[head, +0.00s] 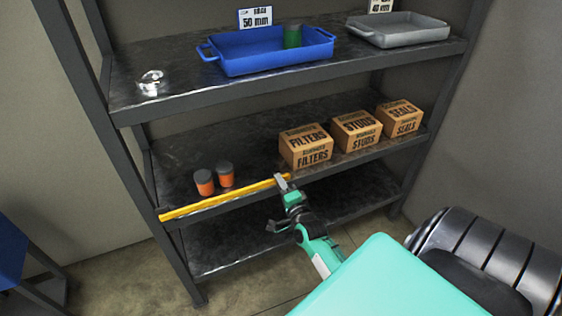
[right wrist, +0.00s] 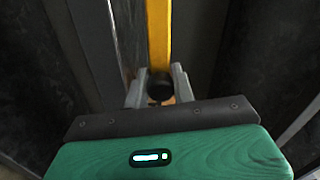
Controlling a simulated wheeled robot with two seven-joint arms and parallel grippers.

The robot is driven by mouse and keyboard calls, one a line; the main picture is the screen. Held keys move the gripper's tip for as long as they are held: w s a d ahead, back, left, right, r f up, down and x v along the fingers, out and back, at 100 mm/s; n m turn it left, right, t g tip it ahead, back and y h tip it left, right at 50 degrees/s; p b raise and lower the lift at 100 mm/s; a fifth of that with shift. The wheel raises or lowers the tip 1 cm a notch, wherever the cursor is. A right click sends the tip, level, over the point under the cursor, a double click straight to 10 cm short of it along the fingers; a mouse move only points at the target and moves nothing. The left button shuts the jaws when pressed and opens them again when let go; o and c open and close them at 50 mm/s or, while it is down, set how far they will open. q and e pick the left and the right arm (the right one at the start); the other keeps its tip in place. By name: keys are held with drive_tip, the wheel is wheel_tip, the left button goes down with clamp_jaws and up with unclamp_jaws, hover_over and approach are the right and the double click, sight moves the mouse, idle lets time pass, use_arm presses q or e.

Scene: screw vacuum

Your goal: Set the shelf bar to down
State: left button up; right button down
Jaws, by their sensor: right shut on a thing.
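The yellow shelf bar (head: 222,197) runs along the front edge of the middle shelf's left part, close to level with the shelf surface. Its right end is at my right gripper (head: 282,181). In the right wrist view, the bar (right wrist: 158,38) ends in a dark tip between the two fingers of the right gripper (right wrist: 158,92), which are shut on it. My left gripper is in neither view.
Two orange jars with dark lids (head: 215,179) stand behind the bar on the middle shelf (head: 245,158). Boxes marked FILTERS (head: 306,148), STUDS (head: 357,131) and SEALS (head: 400,117) stand to the right. A blue tray (head: 268,52) and grey tray (head: 398,32) are above.

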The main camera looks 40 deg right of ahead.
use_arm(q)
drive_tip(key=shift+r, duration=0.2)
use_arm(e)
drive_tip(key=shift+a+f, duration=0.1)
drive_tip(key=shift+f, duration=0.3)
drive_tip(key=c, duration=1.2)
unclamp_jaws()
drive_tip(key=shift+r, duration=0.1)
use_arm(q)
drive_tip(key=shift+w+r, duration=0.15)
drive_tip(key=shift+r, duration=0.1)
use_arm(e)
drive_tip(key=shift+v, duration=6.9)
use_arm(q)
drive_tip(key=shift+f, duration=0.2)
